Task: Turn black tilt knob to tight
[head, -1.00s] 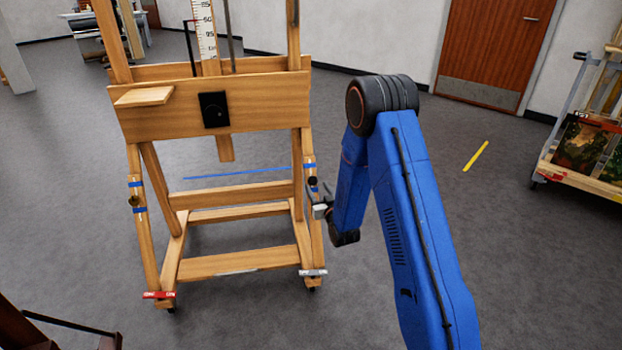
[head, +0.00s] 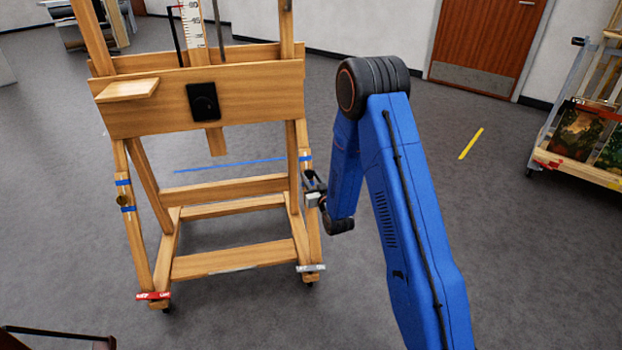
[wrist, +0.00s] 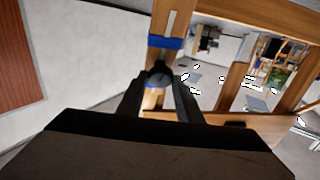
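The black tilt knob (wrist: 160,74) is on the wooden easel's right upright, below a band of blue tape, in the wrist view. My gripper (wrist: 159,92) has one finger on each side of the knob, with its tips close to it. The fingers look apart, and I cannot tell whether they touch the knob. In the head view my gripper (head: 313,188) is at the right upright of the easel (head: 230,265), and the knob is mostly hidden there. Any tight marking cannot be read.
Another, brownish knob (head: 123,201) sits on the easel's left upright between blue tape bands. A black plate (head: 203,102) is on the crossboard. Red (head: 153,296) and grey (head: 311,268) foot levers are at the base.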

